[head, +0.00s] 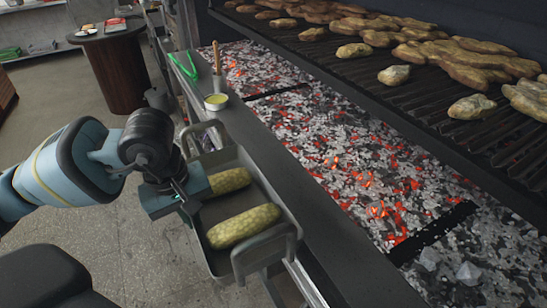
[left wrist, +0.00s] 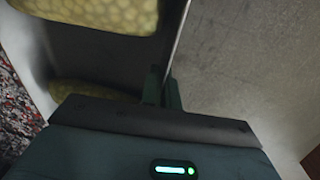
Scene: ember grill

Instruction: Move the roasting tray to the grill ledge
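The grey metal roasting tray (head: 286,232) has an upright handle at each end and holds two yellow-green corn cobs (head: 243,225). In the head view it is beside the near edge of the grill ledge (head: 290,178); I cannot tell what is beneath it. My left gripper (head: 184,200) is at the tray's left long wall. In the left wrist view the two fingers (left wrist: 162,92) are close together, with the thin tray wall (left wrist: 178,42) running between them. They look shut on it. My right gripper is not in view.
On the ledge beyond the tray are a small pot (head: 216,101), a brush with a wooden handle (head: 217,58) and green tongs (head: 184,66). Glowing coals (head: 360,160) and a grate with food (head: 450,60) lie to the right. The ledge beside the tray is clear. A round table (head: 115,60) stands far left.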

